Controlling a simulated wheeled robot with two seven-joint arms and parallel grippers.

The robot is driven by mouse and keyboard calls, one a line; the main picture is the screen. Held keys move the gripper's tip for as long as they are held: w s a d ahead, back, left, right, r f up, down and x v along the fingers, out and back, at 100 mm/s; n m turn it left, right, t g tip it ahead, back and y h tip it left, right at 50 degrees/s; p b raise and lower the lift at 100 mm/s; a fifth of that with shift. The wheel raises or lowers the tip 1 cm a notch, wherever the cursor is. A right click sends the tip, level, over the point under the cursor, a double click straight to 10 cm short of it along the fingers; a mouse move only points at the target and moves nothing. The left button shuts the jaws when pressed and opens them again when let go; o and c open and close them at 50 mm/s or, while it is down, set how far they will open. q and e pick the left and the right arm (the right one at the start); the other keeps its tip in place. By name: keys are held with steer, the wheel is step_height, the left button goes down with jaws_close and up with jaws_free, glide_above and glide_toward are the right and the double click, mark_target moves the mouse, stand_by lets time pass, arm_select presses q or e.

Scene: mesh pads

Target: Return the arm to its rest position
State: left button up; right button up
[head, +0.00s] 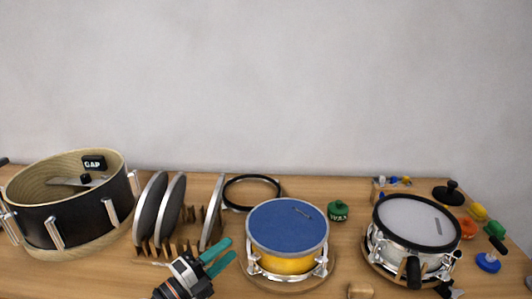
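My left gripper (228,249) has two teal fingers and shows at the bottom, left of centre. Its fingers are apart with nothing visible between them. It is in front of the wooden rack (176,247) of round discs and left of the blue-topped drum (287,224). I cannot tell its exact height above the table. My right gripper is not in view.
A large open drum shell (82,231) stands at the left. A black ring (227,193) lies behind the blue-topped drum. A green wax tin (338,211) sits to its right. A white-topped drum (413,222) and several small coloured knobs are at the right.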

arm_select(q)
steer(key=s+a+r+n+t+y, duration=0.2)
steer(key=a+n+t+y, duration=0.5)
steer(key=n+y, duration=0.4)
steer(key=s+a+f+n+g+y, duration=0.6)
steer(key=a+f+n+g, duration=0.15)
steer(key=n, duration=0.35)
steer(key=s+d+f+n+g+h, duration=0.1)
steer(key=s+d+f+g+h, duration=0.15)
steer(key=s+f+g, duration=0.6)
steer(key=s+d+f+n+g+h, duration=0.1)
steer(key=s+d+f+g+h, duration=0.25)
steer(key=s, duration=0.75)
step_height(320, 180, down, 26)
steer(key=s+y, duration=0.1)
steer(key=y, duration=0.1)
steer(key=s+a+f+g, duration=0.1)
steer(key=s+a+f, duration=0.1)
steer(key=s+f, duration=1.4)
steer(key=shift+s+a+f+p, duration=0.15)
steer(key=shift+s+a+p, duration=0.1)
steer(key=shift+a+p, duration=0.2)
